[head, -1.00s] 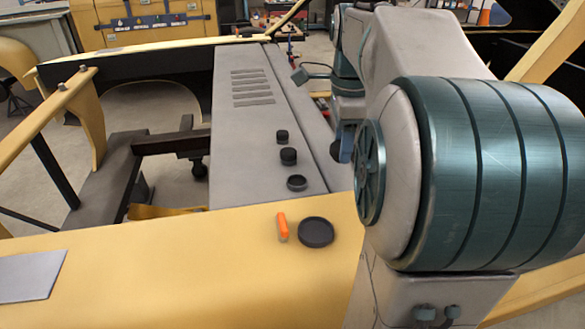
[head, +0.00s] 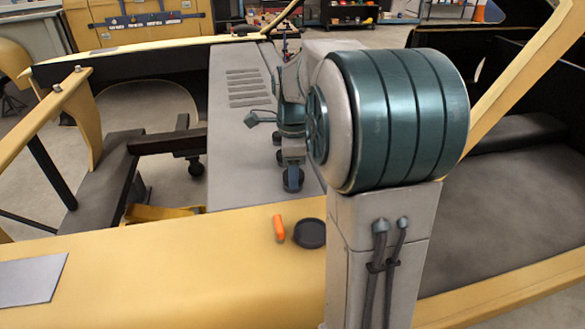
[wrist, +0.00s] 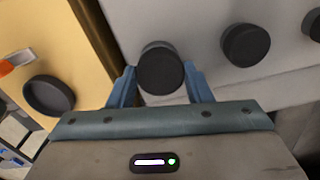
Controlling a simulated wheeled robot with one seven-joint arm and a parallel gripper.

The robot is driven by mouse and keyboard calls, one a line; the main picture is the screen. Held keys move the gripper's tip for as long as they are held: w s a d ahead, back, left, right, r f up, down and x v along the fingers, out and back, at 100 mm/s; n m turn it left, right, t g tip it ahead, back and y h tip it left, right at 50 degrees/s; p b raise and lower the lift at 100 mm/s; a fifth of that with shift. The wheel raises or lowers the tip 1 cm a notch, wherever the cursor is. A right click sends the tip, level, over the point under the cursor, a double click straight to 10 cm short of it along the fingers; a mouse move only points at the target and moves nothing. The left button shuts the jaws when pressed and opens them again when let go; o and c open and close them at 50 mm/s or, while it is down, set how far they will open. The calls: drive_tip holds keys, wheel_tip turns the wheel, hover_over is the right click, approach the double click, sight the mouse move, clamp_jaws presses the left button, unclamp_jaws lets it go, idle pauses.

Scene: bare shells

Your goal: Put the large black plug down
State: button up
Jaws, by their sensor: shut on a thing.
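My gripper (wrist: 159,82) has its two blue fingers on either side of the large black plug (wrist: 160,68) and is shut on it. The plug is round and dark, over the grey panel (wrist: 200,40) close to its yellow border. Whether its underside touches the panel is hidden. In the head view my gripper (head: 292,168) is low over the grey panel (head: 235,150), and my arm hides part of that area.
Two more black round plugs (wrist: 246,45) (wrist: 313,25) stand in a row to the right in the wrist view. On the yellow surface (head: 180,270) are a black round dish (head: 310,233) and an orange piece (head: 279,229). A grey plate (head: 30,278) lies at the left.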

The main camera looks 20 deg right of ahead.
drive_tip(key=shift+f, duration=0.3)
drive_tip(key=o, duration=1)
drive_tip(key=shift+r, duration=0.6)
wheel_tip(320, 180, up, 12)
drive_tip(key=shift+f, duration=0.25)
